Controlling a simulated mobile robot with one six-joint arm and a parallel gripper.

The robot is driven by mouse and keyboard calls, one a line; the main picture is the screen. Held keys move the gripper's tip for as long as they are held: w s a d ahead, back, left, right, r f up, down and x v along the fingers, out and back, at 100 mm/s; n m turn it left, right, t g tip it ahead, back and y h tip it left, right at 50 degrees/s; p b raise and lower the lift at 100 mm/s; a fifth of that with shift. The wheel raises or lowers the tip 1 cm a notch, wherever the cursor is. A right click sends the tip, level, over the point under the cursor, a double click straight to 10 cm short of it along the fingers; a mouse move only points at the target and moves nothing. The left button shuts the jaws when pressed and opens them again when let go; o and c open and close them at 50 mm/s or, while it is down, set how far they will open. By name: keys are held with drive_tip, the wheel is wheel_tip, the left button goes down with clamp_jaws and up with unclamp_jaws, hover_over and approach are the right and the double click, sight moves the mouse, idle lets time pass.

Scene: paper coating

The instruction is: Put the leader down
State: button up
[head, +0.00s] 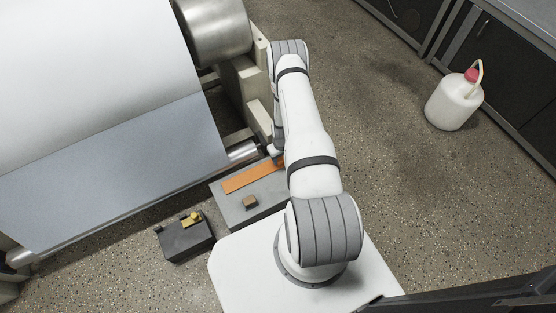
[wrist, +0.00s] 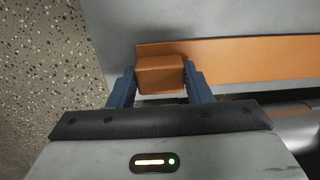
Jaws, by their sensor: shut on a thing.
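The leader is a long flat orange strip (head: 245,178) over the grey tray-like platform (head: 233,211) in the head view. Its near end has an orange block (wrist: 160,75), which sits between the two blue fingers of my gripper (wrist: 161,88) in the wrist view. My gripper is shut on this block. The strip stretches away to the right (wrist: 255,60) in the wrist view. I cannot tell whether the strip touches the grey surface. In the head view my arm hides the gripper and the right end of the strip.
A white jug (head: 455,103) stands on open floor at right.

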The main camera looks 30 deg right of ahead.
drive_tip(key=shift+f, duration=0.25)
drive_tip(key=o, duration=1)
drive_tip(key=shift+r, duration=0.1)
drive_tip(key=shift+r, duration=0.15)
